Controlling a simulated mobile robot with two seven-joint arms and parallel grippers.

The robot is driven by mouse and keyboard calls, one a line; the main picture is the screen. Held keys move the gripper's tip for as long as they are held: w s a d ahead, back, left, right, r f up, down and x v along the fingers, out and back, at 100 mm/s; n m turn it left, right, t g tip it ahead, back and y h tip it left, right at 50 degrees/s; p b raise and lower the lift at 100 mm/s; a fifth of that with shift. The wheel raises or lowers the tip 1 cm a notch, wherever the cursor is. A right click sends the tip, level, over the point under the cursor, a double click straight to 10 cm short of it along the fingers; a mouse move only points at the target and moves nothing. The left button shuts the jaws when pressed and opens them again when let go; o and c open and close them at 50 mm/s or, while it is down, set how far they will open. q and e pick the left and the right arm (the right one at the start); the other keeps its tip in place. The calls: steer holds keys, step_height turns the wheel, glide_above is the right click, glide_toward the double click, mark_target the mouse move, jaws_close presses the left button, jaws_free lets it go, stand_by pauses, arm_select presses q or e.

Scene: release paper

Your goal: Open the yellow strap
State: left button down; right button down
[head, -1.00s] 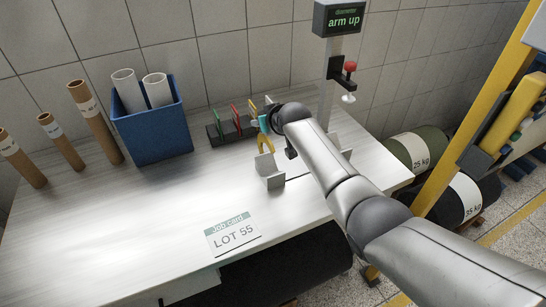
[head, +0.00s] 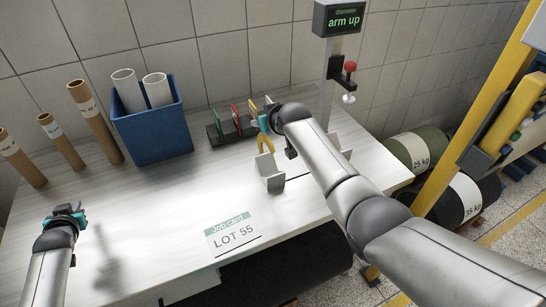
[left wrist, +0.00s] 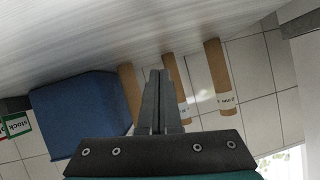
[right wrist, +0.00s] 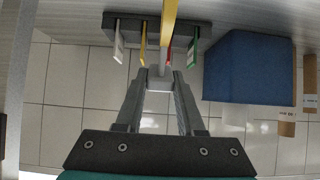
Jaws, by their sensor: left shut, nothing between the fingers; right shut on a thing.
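My right gripper (head: 255,121) is at the small dark rack in the head view, partly hidden by its own arm. In the right wrist view the fingers (right wrist: 160,76) are shut around a small pale piece. The yellow strap (right wrist: 169,22) runs from the fingertips to the top edge of that view. In the head view the yellow strap (head: 264,144) shows just below the gripper, apparently hanging down; how it is fastened cannot be told. My left gripper (head: 66,210) is shut and empty above the table's left front, far from the strap; its fingers show in the left wrist view (left wrist: 155,85).
The rack (head: 230,130) holds upright coloured tags. A grey angled block (head: 270,178) stands below the strap. A blue bin (head: 152,133) with white rolls and several brown tubes (head: 95,122) stand left. A stand with a display (head: 340,18) rises right. The table's middle left is clear.

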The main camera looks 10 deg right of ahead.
steer(key=shift+f, duration=0.1)
arm_select(q)
steer(key=w+d+r+m+t, duration=0.1)
steer(key=w+d+r+m, duration=0.4)
steer(key=d, duration=0.3)
steer(key=w+d+r+m+h, duration=0.1)
steer(key=w+d+r+m, duration=0.3)
steer(key=d+m, duration=0.3)
steer(key=w+d+r+m+t, duration=0.1)
steer(key=w+d+r+m, duration=0.35)
steer(key=d, duration=0.55)
steer(key=s+d+f+m+t+h, duration=0.1)
steer(key=s+d+f+m, duration=0.2)
steer(key=s+d+m, duration=0.6)
steer(key=s+d+f+m+h, duration=0.15)
steer(key=s+d+m, duration=0.35)
steer(key=d, duration=0.5)
steer(key=s+d+f+m+t+h, duration=0.1)
steer(key=s+d+f+m, duration=0.2)
steer(key=s+d+m, duration=0.5)
steer(key=shift+m, duration=0.55)
steer(key=shift+w+d+f, duration=0.1)
steer(key=shift+w+d, duration=0.15)
steer(key=shift+w, duration=2.3)
steer(key=shift+w+d+r, duration=0.1)
steer(key=shift+w+d, duration=0.1)
steer(key=shift+w, duration=2.3)
steer(key=shift+w+d+f, duration=0.1)
steer(key=shift+w+d, duration=0.15)
steer(key=shift+w, duration=2.3)
